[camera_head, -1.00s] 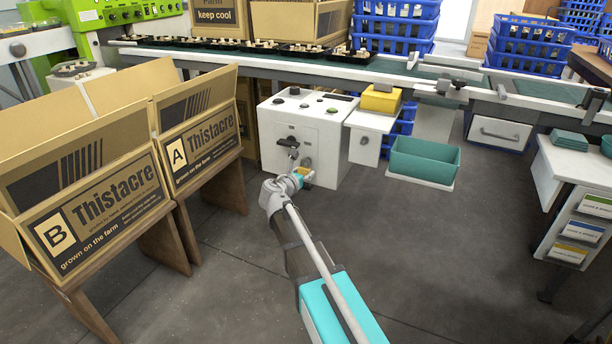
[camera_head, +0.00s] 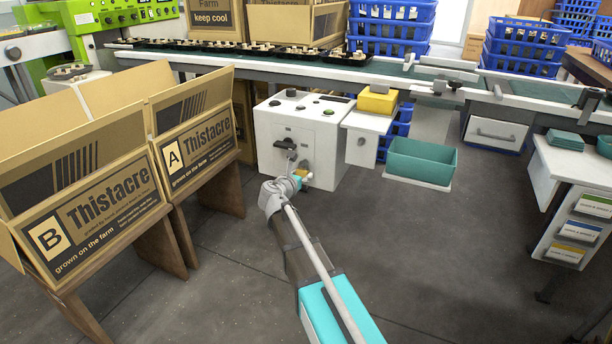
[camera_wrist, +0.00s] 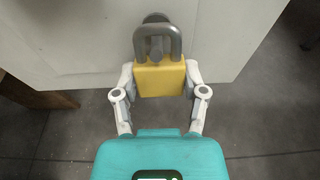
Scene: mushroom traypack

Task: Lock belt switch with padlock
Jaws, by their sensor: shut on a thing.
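My gripper (camera_wrist: 159,88) is shut on the yellow padlock (camera_wrist: 160,78), which it holds upright by the body. The padlock's grey shackle (camera_wrist: 178,42) points up and overlaps a dark grey fitting (camera_wrist: 155,18) on the white panel in the wrist view. I cannot tell whether the shackle passes through it. In the head view my gripper (camera_head: 301,176) is at the front of the white control box (camera_head: 325,140), below its dark rotary switch handle (camera_head: 285,143). The padlock (camera_head: 303,173) shows there only as a small yellow patch, partly hidden by my gripper.
A yellow block (camera_head: 378,100) sits on a white shelf right of the box. Cardboard boxes A (camera_head: 195,140) and B (camera_head: 95,205) stand on the left. The floor in front is clear.

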